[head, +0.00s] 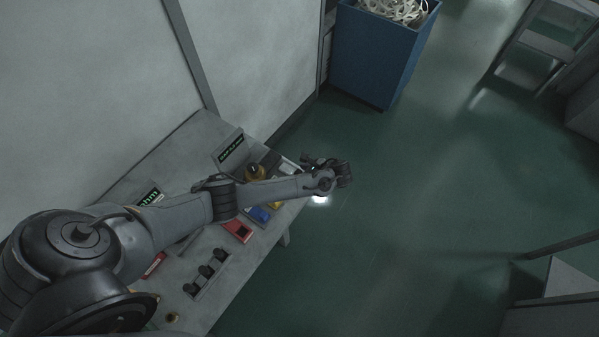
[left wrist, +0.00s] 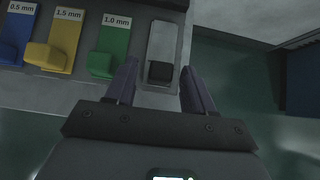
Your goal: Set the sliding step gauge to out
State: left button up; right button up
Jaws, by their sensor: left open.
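In the left wrist view, a grey metal strip in a pale frame, apparently the sliding step gauge (left wrist: 163,40), lies at the table's edge, right of the colored gauges. A small black block (left wrist: 160,72) sits at its near end. My left gripper (left wrist: 158,68) is open, with one finger on each side of the block; I cannot tell whether they touch it. In the head view my left gripper (head: 326,168) is at the table's right edge, and the arm hides part of the table. My right gripper is not in view.
Blue (left wrist: 17,30), yellow (left wrist: 56,38) and green (left wrist: 109,45) gauges marked 0.5 mm, 1.5 mm and 1.0 mm lie left of the strip. The grey table (head: 185,150) also holds black knobs (head: 206,270). A blue bin (head: 375,60) stands beyond. Open floor lies right.

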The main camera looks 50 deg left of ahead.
pick_arm(q)
jog(key=v, duration=0.9)
jog(key=shift+d+r, duration=0.2)
